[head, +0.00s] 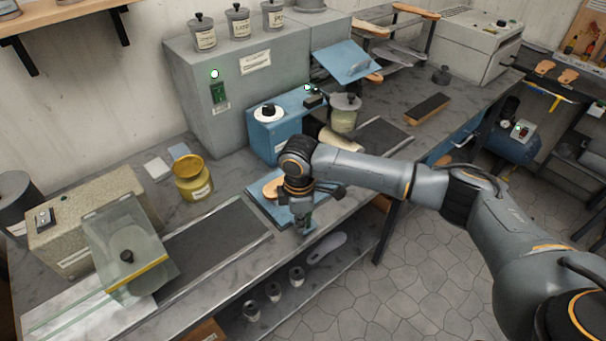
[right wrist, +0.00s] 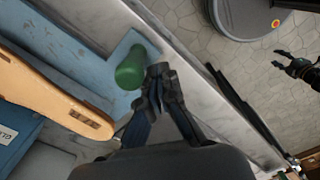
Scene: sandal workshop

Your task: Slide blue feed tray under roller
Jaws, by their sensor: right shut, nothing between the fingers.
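The blue feed tray (head: 262,206) lies on the bench in front of the blue roller machine (head: 278,133), with a tan sandal sole (head: 272,187) on it. In the right wrist view the tray (right wrist: 134,46) has a green knob (right wrist: 130,70) at its near end, beside the sole (right wrist: 50,92). My right gripper (head: 303,231) points down at the tray's front end and hides part of it. Its fingertips (right wrist: 160,72) are shut and empty, close beside the knob; I cannot tell if they touch it. My left gripper (right wrist: 286,63) shows small in the right wrist view, apparently open, over the floor.
A yellow-lidded jar (head: 193,180) and a dark mat (head: 215,245) lie left of the tray. A cream roll (head: 341,139) and a grey-lidded pot (head: 344,113) stand to the right behind my right arm. The bench's front edge runs close by the gripper.

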